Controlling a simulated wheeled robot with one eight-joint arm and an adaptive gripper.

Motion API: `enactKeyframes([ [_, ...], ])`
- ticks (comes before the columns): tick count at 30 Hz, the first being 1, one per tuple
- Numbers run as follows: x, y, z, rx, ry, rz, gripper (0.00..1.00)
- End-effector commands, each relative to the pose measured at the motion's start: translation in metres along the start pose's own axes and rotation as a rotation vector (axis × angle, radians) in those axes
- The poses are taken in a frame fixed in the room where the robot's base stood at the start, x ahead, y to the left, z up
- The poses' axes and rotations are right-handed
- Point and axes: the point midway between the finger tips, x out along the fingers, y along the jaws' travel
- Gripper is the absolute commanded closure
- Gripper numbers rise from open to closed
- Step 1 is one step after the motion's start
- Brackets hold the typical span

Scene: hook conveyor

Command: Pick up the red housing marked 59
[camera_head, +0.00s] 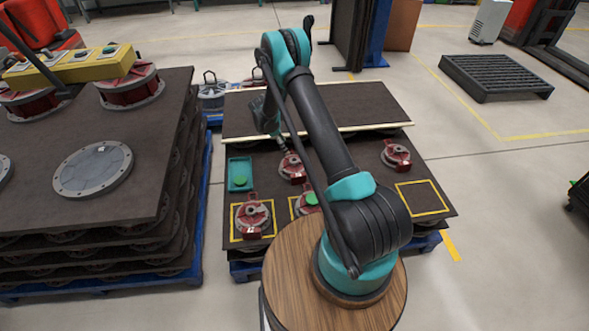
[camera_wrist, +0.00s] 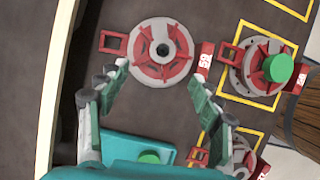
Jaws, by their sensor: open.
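A red housing on a round grey base (camera_wrist: 161,52) lies beyond my open gripper (camera_wrist: 158,74) in the wrist view. Its small red tag (camera_wrist: 205,60) is turned sideways and seems to read 59. The fingertips spread to either side of its lower edge in the picture; contact cannot be told. In the head view this housing (camera_head: 293,167) sits on the dark board, right of a teal tray (camera_head: 240,185). My gripper (camera_head: 282,147) is above it there, partly hidden by my arm.
A housing with a green knob (camera_wrist: 253,76) and another housing (camera_head: 253,217) stand in yellow squares nearby. One more housing (camera_head: 396,155) sits to the right. A raised dark panel with a pale edge (camera_head: 350,105) lies behind. An empty yellow square (camera_head: 421,197) is at right.

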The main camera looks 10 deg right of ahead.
Motion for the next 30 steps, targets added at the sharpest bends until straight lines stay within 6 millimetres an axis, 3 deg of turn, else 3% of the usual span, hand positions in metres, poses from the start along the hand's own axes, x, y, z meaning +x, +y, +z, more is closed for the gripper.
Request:
enactKeyframes([
  [7, 0.044, 0.0, 0.0, 0.002, 0.0, 0.0, 0.35],
  [17, 0.064, -0.001, 0.001, 0.002, 0.0, 0.0, 0.35],
  [25, 0.101, -0.004, 0.001, 0.002, 0.0, -0.001, 0.35],
  [30, 0.11, -0.004, 0.001, 0.001, 0.0, 0.0, 0.35],
])
